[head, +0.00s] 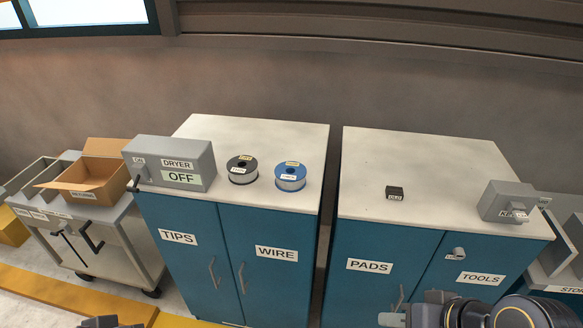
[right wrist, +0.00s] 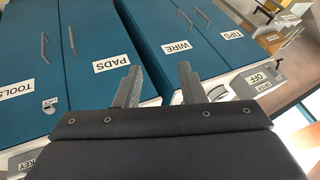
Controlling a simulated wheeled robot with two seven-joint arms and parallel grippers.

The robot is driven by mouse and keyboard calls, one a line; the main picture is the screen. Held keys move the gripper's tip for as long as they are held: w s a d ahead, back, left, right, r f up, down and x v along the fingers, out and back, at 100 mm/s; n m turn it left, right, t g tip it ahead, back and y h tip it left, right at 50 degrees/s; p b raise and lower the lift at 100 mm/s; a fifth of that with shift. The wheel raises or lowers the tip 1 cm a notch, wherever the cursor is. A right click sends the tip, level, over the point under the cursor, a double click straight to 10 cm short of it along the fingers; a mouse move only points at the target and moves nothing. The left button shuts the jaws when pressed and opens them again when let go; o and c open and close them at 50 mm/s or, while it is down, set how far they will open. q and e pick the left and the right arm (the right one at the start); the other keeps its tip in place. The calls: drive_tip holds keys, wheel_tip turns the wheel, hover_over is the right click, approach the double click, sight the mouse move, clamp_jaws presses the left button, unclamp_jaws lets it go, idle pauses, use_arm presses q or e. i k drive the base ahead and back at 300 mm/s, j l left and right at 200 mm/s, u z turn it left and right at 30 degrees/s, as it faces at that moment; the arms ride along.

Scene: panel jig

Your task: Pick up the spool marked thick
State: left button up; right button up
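Two spools stand on the top of the left cabinet. One is a black-flanged spool (head: 242,170) and the other is a blue-flanged spool (head: 290,176) just to its right. Both carry small white and yellowish labels, too small to read surely, so I cannot tell which is marked thick. My right gripper (right wrist: 160,74) is open and empty in the right wrist view, its two fingers apart in front of the cabinets. In the head view my right arm is at the bottom right, well away from the spools. A dark part at the bottom left edge seems to be my left gripper (head: 106,322), mostly cut off.
A grey dryer box (head: 172,162) reading OFF stands left of the spools. The right cabinet (head: 430,165) holds a small dark block (head: 395,192) and a grey key box (head: 508,202). A gap separates the cabinets. A cart (head: 110,235) with an open carton (head: 90,172) stands at left.

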sight(290, 176)
drive_tip(key=i+j+z, duration=0.2)
drive_tip(key=i+j, duration=0.4)
drive_tip(key=i+j+z, duration=0.2)
drive_tip(key=i+j, duration=0.35)
drive_tip(key=j, duration=0.15)
